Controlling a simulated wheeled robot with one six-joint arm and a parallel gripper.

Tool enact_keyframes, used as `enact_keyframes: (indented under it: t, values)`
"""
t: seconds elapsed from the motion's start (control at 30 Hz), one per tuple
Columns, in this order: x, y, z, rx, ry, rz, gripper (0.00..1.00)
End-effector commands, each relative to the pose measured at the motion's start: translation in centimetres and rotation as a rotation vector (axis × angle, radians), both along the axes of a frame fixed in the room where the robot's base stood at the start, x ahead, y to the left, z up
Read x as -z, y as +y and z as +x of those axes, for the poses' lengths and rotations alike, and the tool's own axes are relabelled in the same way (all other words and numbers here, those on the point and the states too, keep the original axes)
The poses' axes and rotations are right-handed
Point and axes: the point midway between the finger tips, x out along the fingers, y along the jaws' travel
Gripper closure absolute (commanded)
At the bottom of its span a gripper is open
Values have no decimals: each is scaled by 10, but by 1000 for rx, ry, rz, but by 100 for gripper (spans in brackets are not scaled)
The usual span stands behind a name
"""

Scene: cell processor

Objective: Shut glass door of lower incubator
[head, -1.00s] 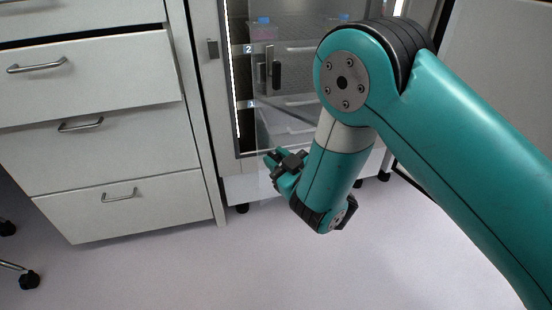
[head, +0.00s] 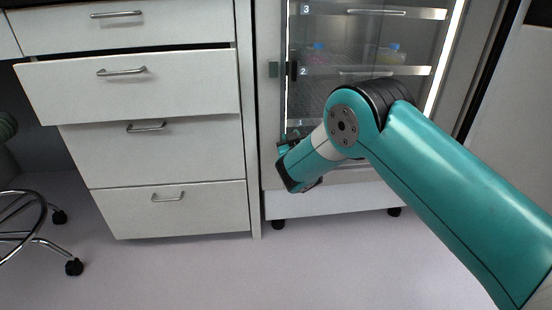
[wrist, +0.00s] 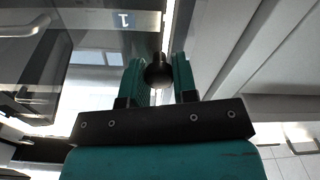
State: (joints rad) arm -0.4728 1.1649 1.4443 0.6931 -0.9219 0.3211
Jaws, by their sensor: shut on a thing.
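The lower incubator (head: 330,205) stands at centre right in the head view. Its clear glass door (head: 330,100) lies close to the front, its black catch (head: 292,70) beside the grey catch (head: 273,69) on the frame. I cannot tell whether a small gap is left. My gripper (head: 286,142) is at the door's lower left edge. In the wrist view my gripper (wrist: 158,75) has its two teal fingers shut on a dark rounded piece (wrist: 157,72) at the door. My arm hides the door's lower right part.
Shelves inside hold bottles with blue caps (head: 393,47). White drawers (head: 150,140) stand left of the incubator, one pulled out slightly (head: 130,85). A wheeled stool (head: 35,230) is at far left. The floor in front is clear.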

Motion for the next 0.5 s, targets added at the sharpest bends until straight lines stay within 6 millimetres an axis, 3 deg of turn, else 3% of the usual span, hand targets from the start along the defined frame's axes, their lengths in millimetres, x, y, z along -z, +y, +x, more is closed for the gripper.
enact_keyframes:
  t: [0.13,0.47,0.5]
  values:
    - [0,-17,17,52,3,1,100]
    - [-2,-18,19,57,1,2,100]
    - [-2,-18,19,57,0,2,64]
